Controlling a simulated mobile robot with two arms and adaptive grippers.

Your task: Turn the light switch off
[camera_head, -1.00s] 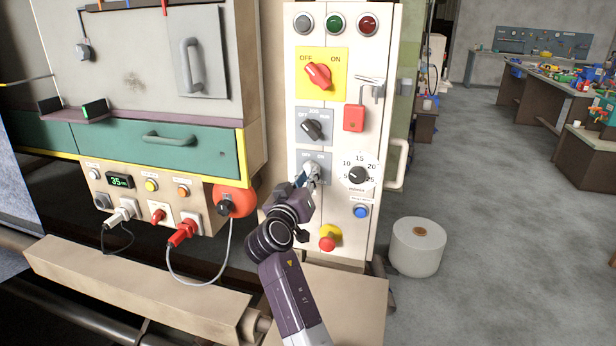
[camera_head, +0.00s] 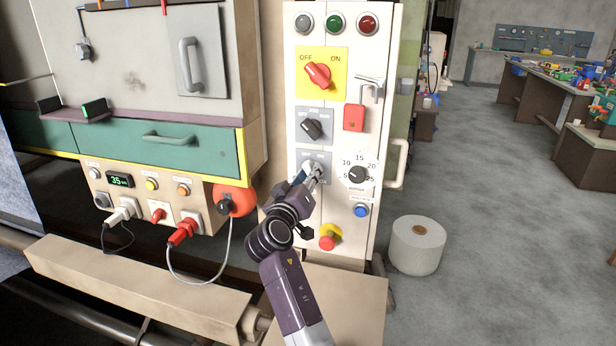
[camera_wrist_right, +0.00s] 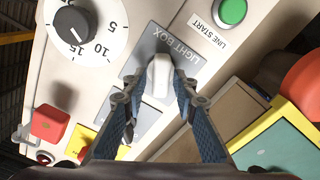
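The light switch is a white knob (camera_wrist_right: 158,76) on a grey plate (camera_wrist_right: 184,40) lettered LIGHT BOX, seen nearly upside down in the right wrist view. In the head view its grey plate (camera_head: 325,158) is on the cream control panel, below the black selector, and the knob is partly hidden by my gripper. My right gripper (camera_head: 310,173) is at the switch. In the right wrist view its two fingers (camera_wrist_right: 158,86) stand on either side of the knob, very close to it; I cannot tell whether both touch it. My left gripper is not in view.
Near the switch on the panel (camera_head: 283,110) are a black selector (camera_head: 312,128), a numbered dial (camera_head: 357,174), a red emergency button (camera_head: 328,240) and a blue button (camera_head: 361,211). A white roll (camera_head: 417,246) stands on the floor.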

